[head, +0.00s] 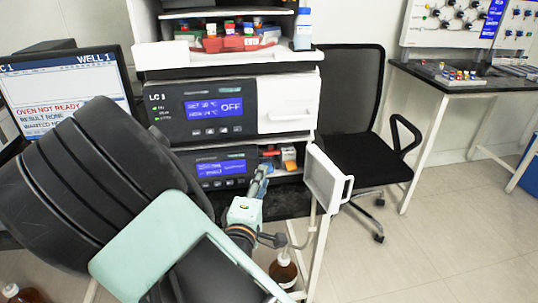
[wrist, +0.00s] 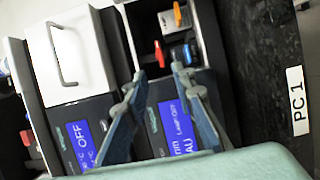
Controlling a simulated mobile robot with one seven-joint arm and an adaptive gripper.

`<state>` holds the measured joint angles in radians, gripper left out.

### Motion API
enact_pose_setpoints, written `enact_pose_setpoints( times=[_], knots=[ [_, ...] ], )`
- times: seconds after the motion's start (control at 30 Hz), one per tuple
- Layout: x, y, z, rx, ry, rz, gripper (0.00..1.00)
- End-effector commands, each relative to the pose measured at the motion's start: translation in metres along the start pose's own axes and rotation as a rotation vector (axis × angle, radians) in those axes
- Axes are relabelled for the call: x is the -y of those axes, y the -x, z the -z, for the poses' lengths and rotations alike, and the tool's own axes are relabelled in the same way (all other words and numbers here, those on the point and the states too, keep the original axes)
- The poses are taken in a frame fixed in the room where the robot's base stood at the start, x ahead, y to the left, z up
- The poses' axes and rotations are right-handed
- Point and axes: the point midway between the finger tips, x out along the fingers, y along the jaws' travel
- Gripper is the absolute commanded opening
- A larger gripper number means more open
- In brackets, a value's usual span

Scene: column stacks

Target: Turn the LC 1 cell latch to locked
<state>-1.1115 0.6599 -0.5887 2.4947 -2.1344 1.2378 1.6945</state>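The LC 1 stack has an open compartment (head: 281,170) at the right of its lower unit; it also shows in the wrist view (wrist: 144,38). Inside is a small orange-red lever (wrist: 159,54), which looks like the cell latch, and a pale block (wrist: 174,19) with an orange part. A dark and blue round part (wrist: 183,55) is beside the lever. I cannot tell the latch's setting. My gripper (wrist: 157,80) is open, its fingers apart and empty, just in front of the compartment. In the head view my gripper (head: 261,180) partly covers the opening.
The white compartment door (head: 326,180) stands swung open right of my gripper. Above is the LC 1 oven (head: 288,106), its display reading OFF. A black chair (head: 365,140) stands to the right. A brown bottle (head: 283,271) is below. A monitor (head: 65,85) is at left.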

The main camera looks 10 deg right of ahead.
Motion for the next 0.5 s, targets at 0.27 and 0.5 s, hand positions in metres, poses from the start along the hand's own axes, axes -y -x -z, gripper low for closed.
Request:
enact_pose_setpoints(
  times=[0.27,0.5],
  knots=[
    [0.0,-0.049,-0.002,0.006,0.001,-0.002,0.24],
    [0.001,-0.088,-0.002,0.005,0.001,-0.001,0.24]
  ],
)
